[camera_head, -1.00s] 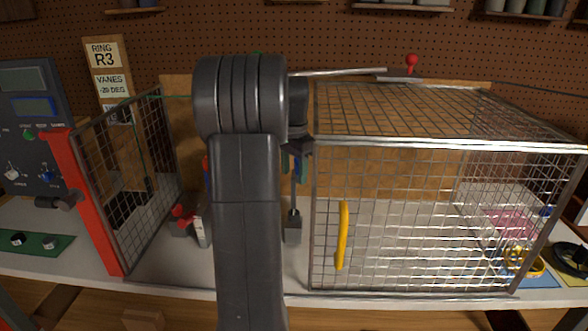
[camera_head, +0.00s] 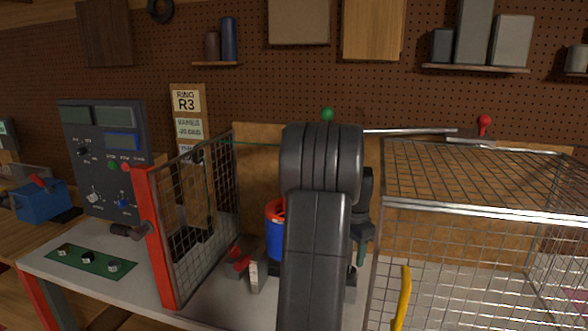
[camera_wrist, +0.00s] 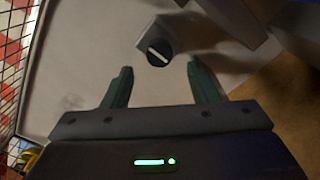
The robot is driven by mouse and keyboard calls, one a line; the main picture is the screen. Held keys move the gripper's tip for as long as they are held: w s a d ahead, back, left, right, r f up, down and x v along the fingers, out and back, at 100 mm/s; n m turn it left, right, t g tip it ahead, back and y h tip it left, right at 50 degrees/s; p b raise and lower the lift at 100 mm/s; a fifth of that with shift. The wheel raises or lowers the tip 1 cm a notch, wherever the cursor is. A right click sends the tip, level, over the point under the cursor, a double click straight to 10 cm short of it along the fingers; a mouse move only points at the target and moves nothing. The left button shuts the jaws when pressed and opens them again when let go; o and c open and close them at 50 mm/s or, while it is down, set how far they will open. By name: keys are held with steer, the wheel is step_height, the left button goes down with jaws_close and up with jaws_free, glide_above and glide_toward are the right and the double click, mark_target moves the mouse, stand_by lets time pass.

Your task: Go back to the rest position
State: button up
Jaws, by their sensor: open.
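My gripper shows in the wrist view (camera_wrist: 158,90) with its two green fingers spread apart and nothing between them. Beyond the fingertips stands a grey block with a round, slotted face (camera_wrist: 158,52), over a pale surface. In the head view my dark grey arm rises in front of the bench, and the gripper end is mostly hidden behind it; a green fingertip (camera_head: 361,254) shows at its right. A blue and red cylinder (camera_head: 275,232) stands just left of my arm, partly hidden by it.
A wire mesh cage (camera_head: 480,215) with a yellow handle (camera_head: 402,298) fills the right. A red-framed mesh panel (camera_head: 160,240) stands open at left. A control console (camera_head: 105,160) and green knob board (camera_head: 90,260) are further left. A red clamp (camera_head: 238,260) sits low, left of my arm.

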step_height(320, 180, down, 5)
steer(key=shift+f, duration=0.15)
stand_by(0.4)
